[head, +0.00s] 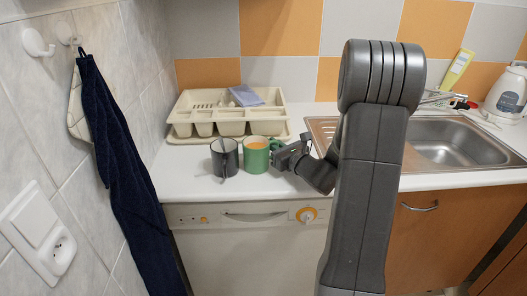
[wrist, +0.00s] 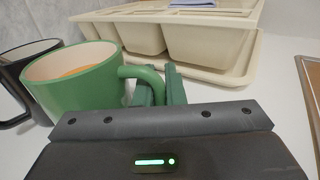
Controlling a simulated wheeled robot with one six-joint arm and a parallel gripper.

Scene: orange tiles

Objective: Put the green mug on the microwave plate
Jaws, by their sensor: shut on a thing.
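The green mug (head: 256,156) stands upright on the white counter, just right of a black mug, with its handle toward the right. It looks orange inside. In the wrist view the green mug (wrist: 85,85) fills the left side, and its handle reaches between my fingers. My gripper (head: 284,153) is at the right side of the mug, shut on the handle; the fingertips (wrist: 160,85) also show in the wrist view. The microwave plate is not visible in either view.
The black mug (head: 224,158) stands close to the left of the green one. A cream dish rack (head: 228,128) with a cloth is behind. The sink (head: 455,142) and a white kettle (head: 506,95) are to the right. A dark towel (head: 122,165) hangs at left.

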